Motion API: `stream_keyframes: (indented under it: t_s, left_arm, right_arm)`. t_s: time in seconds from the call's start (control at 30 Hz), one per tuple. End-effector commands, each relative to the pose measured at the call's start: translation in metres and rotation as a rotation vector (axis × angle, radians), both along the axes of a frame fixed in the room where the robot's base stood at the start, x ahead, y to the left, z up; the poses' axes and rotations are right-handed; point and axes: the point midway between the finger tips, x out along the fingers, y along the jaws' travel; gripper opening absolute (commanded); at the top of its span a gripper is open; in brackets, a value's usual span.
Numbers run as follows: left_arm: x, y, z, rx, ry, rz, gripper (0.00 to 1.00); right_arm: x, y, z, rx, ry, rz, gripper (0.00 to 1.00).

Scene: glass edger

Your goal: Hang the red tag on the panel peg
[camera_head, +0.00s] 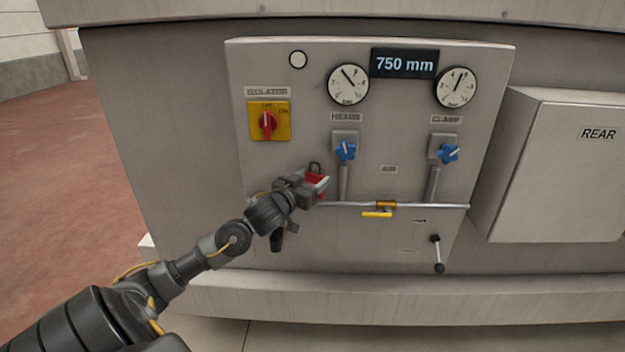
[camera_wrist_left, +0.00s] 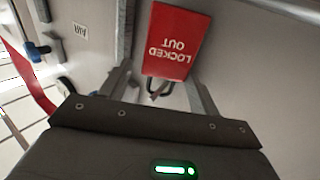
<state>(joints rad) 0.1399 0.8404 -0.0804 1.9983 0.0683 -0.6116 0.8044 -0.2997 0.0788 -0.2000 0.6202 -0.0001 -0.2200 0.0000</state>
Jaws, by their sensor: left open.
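The red tag (camera_head: 317,181) is at the panel's lower left, with its dark loop showing above it. In the left wrist view the tag (camera_wrist_left: 178,40) reads "LOCKED OUT" upside down, and its loop lies between the fingers. My left gripper (camera_head: 313,187) is at the tag, in front of the panel (camera_head: 400,180). In the left wrist view its fingers (camera_wrist_left: 160,85) are apart, one on each side of the loop. I cannot tell whether they touch it. The peg is not clearly visible, so I cannot tell whether the tag hangs on it. My right gripper is out of view.
A horizontal pipe (camera_head: 340,204) with a yellow-handled valve (camera_head: 377,214) runs right of my gripper. The yellow isolator switch (camera_head: 269,120) is above left. Blue knobs (camera_head: 345,150) and a crank handle (camera_head: 437,253) stick out from the panel. A grey box (camera_head: 555,165) stands at right.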

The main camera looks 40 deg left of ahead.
Motion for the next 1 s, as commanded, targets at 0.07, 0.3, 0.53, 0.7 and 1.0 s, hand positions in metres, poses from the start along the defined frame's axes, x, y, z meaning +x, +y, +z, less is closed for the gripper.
stream_keyframes:
  t_s: [0.07,0.3,0.53,0.7,1.0]
  left_arm:
    - [0.0,0.008,0.001,-0.002,0.001,0.02,0.75]
    - [-0.015,0.004,-0.001,0.0,0.0,0.017,0.75]
    - [-0.059,-0.011,-0.002,0.004,0.0,0.001,0.75]
    - [-0.087,-0.017,0.0,0.005,0.002,-0.002,0.75]
    - [-0.109,-0.02,0.003,0.005,-0.001,-0.001,0.75]
  right_arm:
    - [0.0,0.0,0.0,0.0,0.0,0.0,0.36]
    - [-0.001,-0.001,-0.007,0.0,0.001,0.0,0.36]
    - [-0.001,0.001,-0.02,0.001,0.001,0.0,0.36]
    - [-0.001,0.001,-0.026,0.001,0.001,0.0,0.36]
    - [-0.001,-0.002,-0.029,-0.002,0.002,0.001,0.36]
